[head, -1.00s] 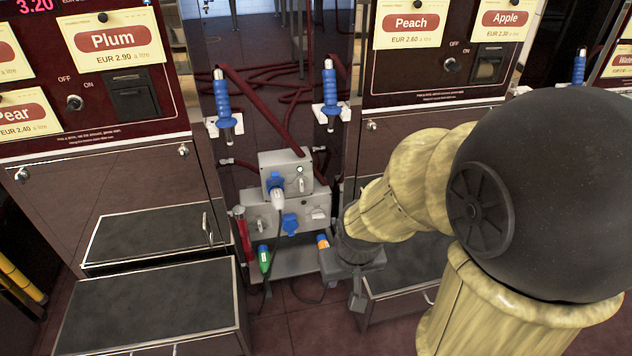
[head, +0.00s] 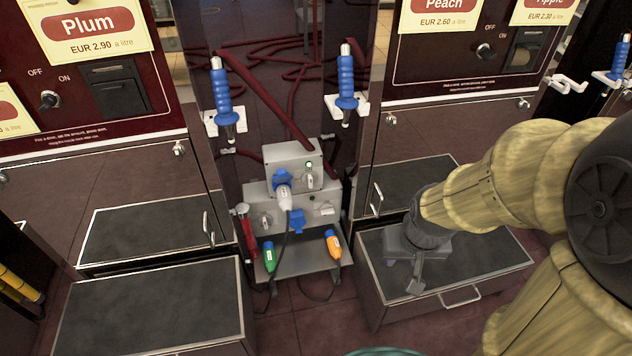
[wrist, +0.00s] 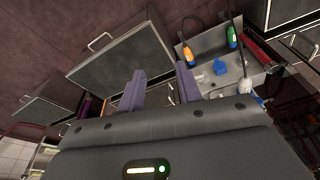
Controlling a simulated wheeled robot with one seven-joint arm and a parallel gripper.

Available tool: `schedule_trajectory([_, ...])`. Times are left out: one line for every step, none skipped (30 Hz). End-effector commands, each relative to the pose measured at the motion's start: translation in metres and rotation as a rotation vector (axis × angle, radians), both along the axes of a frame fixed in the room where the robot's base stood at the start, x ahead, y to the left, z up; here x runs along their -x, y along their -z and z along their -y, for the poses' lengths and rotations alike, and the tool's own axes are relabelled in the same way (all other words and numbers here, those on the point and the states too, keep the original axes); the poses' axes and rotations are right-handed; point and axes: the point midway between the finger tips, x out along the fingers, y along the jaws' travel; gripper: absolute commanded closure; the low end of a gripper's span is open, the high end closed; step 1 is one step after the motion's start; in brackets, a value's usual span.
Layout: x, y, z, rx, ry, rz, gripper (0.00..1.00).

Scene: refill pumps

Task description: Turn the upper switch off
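The upper grey box (head: 291,160) stands between the two dispensers, with a blue plug socket at its left. The upper switch (head: 309,179) is a small light lever on the right of its front, below a lit green lamp (head: 309,165). A white plug (head: 284,196) is in the blue socket. The lower grey box (head: 325,208) has its own switch (head: 265,221). My gripper (head: 415,284) is right of the boxes, above the right drawer top and apart from the switch. In the wrist view my gripper (wrist: 160,72) is open and empty; I cannot make out the upper switch there.
Green (head: 269,256) and orange (head: 333,245) connectors lie on the shelf below the boxes. Blue-handled nozzles (head: 221,92) (head: 346,82) hang above on either side. Open drawers (head: 150,310) stand left and right. Cables hang below the shelf.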

Motion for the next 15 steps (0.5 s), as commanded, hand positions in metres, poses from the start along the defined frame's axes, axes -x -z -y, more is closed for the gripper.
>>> schedule_trajectory([0.000,0.000,0.000,0.000,0.000,0.000,0.65])
schedule_trajectory([0.000,0.000,0.000,0.000,0.000,0.000,0.65])
schedule_trajectory([0.000,0.000,0.000,0.000,0.000,0.000,0.65])
schedule_trajectory([0.000,0.000,0.000,0.000,0.000,0.001,0.65])
schedule_trajectory([-0.001,0.001,0.000,0.000,0.000,0.002,0.65])
schedule_trajectory([-0.003,0.002,-0.001,-0.001,-0.002,0.008,0.65])
schedule_trajectory([-0.005,0.004,-0.001,0.000,-0.003,0.014,0.65])
schedule_trajectory([-0.008,0.006,-0.002,-0.001,-0.005,0.022,0.65])
schedule_trajectory([-0.014,0.011,-0.002,-0.002,-0.006,0.038,0.65])
schedule_trajectory([-0.020,0.015,-0.003,-0.003,-0.007,0.055,0.65])
schedule_trajectory([-0.026,0.019,-0.005,-0.003,-0.009,0.074,0.65])
schedule_trajectory([-0.036,0.026,-0.007,-0.005,-0.015,0.104,0.65])
schedule_trajectory([-0.045,0.032,-0.010,-0.006,-0.020,0.130,0.65])
schedule_trajectory([-0.054,0.037,-0.014,-0.007,-0.026,0.160,0.65])
schedule_trajectory([-0.067,0.046,-0.018,-0.009,-0.035,0.201,0.65])
